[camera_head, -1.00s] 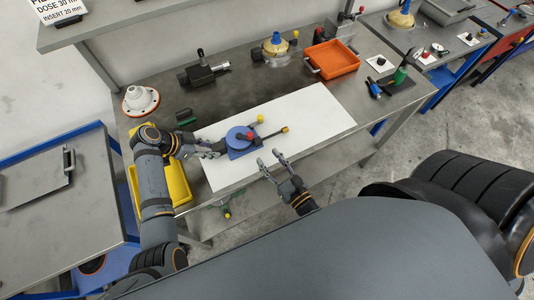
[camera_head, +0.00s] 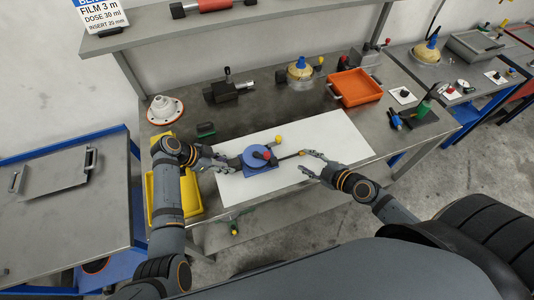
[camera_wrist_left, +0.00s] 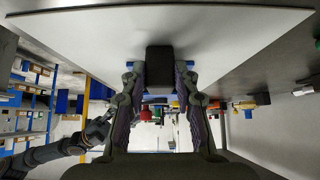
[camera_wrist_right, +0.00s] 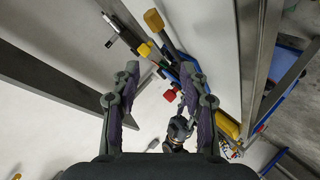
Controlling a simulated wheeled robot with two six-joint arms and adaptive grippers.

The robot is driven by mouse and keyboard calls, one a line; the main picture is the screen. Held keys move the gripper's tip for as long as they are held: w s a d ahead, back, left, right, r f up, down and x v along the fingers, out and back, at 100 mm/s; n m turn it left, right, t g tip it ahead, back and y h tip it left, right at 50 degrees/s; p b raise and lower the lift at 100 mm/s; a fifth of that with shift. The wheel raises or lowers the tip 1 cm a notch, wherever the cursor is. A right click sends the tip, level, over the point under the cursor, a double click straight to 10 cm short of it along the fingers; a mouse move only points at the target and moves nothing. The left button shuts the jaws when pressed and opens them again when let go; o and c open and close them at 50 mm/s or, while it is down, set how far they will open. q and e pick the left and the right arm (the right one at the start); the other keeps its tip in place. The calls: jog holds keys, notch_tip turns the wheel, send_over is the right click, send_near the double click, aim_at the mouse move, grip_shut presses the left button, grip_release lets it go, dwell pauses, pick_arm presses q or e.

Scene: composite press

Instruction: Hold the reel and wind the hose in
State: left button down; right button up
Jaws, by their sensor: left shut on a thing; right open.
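The blue reel (camera_head: 256,156) sits on a white sheet on the bench. It has a red knob (camera_head: 266,156) and a yellow knob (camera_head: 278,140). A thin dark hose or rod (camera_head: 288,156) runs right from it to a yellow-orange end (camera_head: 301,153). My left gripper (camera_head: 226,161) is shut on a dark block (camera_wrist_left: 160,68), which looks like the reel's grip, at the reel's left. My right gripper (camera_head: 308,162) is open and empty near the yellow-orange end. The right wrist view shows a yellow block (camera_wrist_right: 153,20) ahead, beyond the fingertips, and the red knob (camera_wrist_right: 169,95) between the fingers.
The white sheet (camera_head: 330,135) is clear around the reel. Behind it stand a black clamp-like device (camera_head: 228,90), a brass-domed unit (camera_head: 300,72) and an orange tray (camera_head: 355,87). A white flanged cone (camera_head: 165,110) and a yellow bin (camera_head: 160,190) are at left.

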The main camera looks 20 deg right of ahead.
aim_at(267, 154)
jog(key=s+a+r+m+g+y, duration=0.1)
jog(key=a+r+m+g+y, duration=0.1)
jog(key=a+r+m+y, duration=0.3)
jog(key=x, duration=1.1)
jog(key=shift+w+f, duration=0.15)
jog(key=shift+f, duration=0.05)
grip_shut()
